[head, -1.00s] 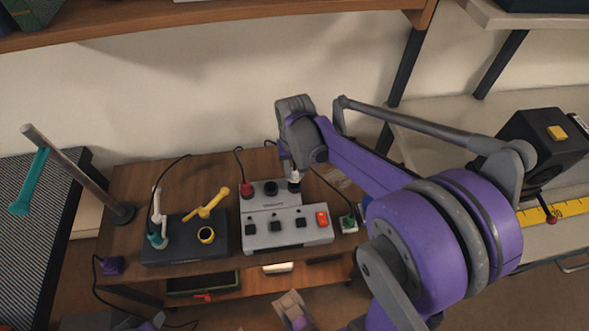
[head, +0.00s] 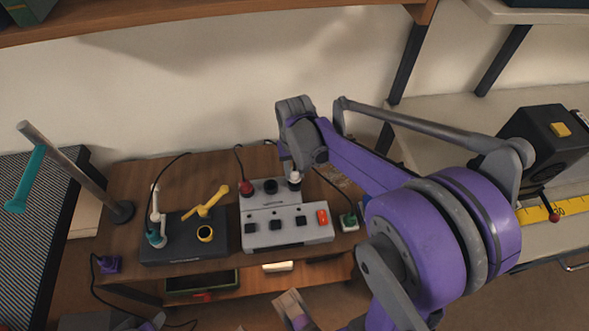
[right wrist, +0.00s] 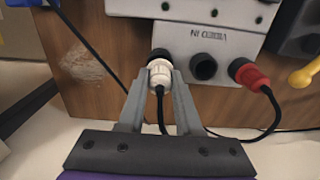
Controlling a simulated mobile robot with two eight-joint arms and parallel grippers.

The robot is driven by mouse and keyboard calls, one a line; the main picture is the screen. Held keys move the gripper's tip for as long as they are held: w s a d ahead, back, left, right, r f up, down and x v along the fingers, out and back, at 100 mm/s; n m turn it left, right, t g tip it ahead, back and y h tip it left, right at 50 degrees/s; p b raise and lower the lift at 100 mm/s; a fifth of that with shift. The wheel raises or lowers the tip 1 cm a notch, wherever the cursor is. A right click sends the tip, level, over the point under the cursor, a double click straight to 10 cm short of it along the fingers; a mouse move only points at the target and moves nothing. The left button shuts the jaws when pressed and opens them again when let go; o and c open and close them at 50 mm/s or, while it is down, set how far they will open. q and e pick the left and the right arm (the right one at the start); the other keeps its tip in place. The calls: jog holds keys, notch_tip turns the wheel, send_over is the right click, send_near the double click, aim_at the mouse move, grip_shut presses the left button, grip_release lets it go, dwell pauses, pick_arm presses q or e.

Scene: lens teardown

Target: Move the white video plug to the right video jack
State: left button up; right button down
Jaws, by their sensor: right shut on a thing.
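The grey video box (head: 285,236) stands on the wooden table with a row of jacks along its back. The white video plug (right wrist: 160,76) is at the right video jack (right wrist: 157,54), lined up with it and touching it; how deep it sits is hidden. My right gripper (head: 294,168) reaches down from above at this jack. In the right wrist view its fingers (right wrist: 159,84) are shut on the white plug, one on each side. The middle jack (right wrist: 203,67) is dark and empty. A red plug (right wrist: 250,76) is in the left jack.
A dark box (head: 185,248) with white and yellow levers stands left of the video box. A green plug-like piece (head: 348,221) lies to the right. Black cables run behind the boxes; one trails from the white plug. A metal post (head: 75,170) rises at the left.

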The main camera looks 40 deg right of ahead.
jog(key=shift+f+b, duration=0.65)
jog(key=shift+f, duration=0.4)
dwell(0.4)
jog(key=c, duration=0.5)
grip_release()
notch_tip(320, 180, up, 11)
jog(key=shift+f+p, duration=0.1)
jog(key=shift+p, duration=1.15)
